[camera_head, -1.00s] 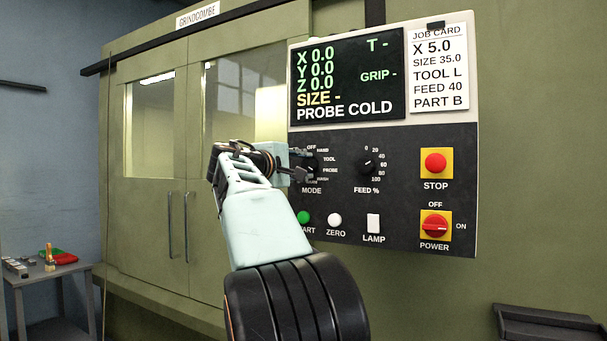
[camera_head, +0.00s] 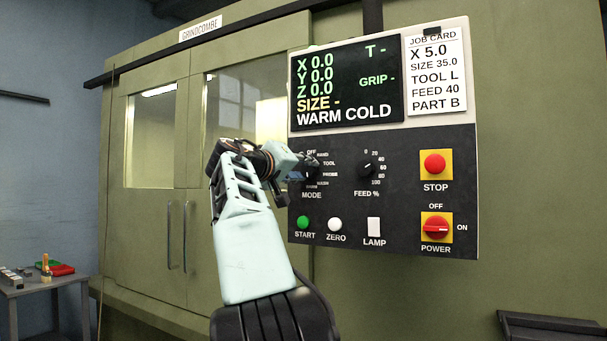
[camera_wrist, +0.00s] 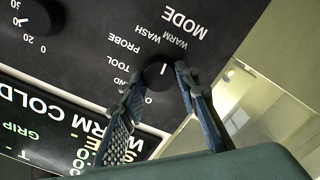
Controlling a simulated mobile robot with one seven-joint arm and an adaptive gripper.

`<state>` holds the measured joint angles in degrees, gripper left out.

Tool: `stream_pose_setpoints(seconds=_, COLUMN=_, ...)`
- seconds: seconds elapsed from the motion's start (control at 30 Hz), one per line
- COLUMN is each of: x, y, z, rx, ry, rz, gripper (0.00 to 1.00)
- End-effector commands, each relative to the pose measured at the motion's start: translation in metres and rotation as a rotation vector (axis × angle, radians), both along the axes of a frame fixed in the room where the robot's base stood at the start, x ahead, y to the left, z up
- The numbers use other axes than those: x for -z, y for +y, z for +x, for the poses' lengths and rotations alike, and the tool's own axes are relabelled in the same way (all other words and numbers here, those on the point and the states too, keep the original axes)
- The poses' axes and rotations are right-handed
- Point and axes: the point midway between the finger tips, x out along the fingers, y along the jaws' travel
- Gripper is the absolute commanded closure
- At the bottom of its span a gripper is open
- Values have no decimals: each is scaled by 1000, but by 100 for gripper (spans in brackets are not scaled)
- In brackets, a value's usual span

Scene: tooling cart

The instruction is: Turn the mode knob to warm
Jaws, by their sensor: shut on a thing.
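The mode knob (camera_head: 311,174) is a dark round knob on the black control panel, partly hidden by my gripper (camera_head: 303,168) in the head view. In the wrist view the knob (camera_wrist: 159,75) sits between the two fingers of my gripper (camera_wrist: 160,80), which is shut on it. The knob's short white mark shows, with the labels WARM, WASH, PROBE and TOOL around it. The screen (camera_head: 347,80) reads WARM COLD on its bottom line.
The feed knob (camera_head: 366,168) is right of the mode knob. Below are the green start button (camera_head: 303,222), white zero button (camera_head: 335,224) and lamp switch (camera_head: 374,225). The red stop button (camera_head: 435,164) and power switch (camera_head: 436,227) are at the right.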

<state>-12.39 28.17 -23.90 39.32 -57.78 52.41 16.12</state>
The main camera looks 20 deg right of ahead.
Motion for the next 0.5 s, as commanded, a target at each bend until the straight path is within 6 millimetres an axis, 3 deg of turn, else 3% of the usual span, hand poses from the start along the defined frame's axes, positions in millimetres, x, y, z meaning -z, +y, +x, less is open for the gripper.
stream_pose_setpoints(seconds=0.5, x=1, y=-1, z=0, rx=1, ry=-106, rz=84, gripper=95)
